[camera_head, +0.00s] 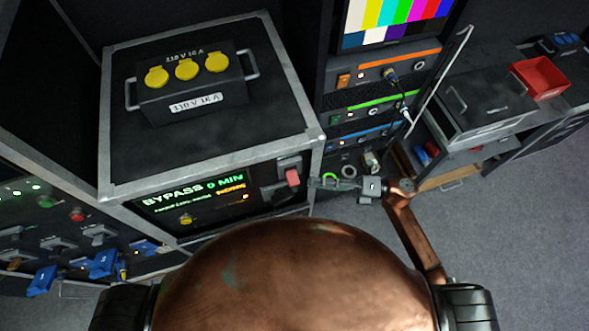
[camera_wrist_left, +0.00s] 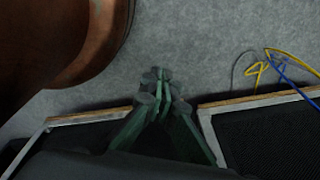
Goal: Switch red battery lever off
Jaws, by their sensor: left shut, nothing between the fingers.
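The red battery lever (camera_head: 292,177) is on the front panel of the black flight case, near its right edge. The display (camera_head: 190,198) beside it reads "BYPASS 0 MIN". My right gripper (camera_head: 312,183) points left just right of the red lever, with a small gap in the picture. It is seen nearly edge-on, so its finger opening is unclear. My left gripper (camera_wrist_left: 162,74) shows in the left wrist view, shut and empty above the grey floor. It is out of the head view.
A box with yellow sockets (camera_head: 187,70) sits on the case. A rack with coloured strips (camera_head: 380,100) stands right of it. Blue plugs (camera_head: 103,263) are at lower left. A red bin (camera_head: 540,78) is far right. Yellow and blue cables (camera_wrist_left: 285,65) lie on the floor.

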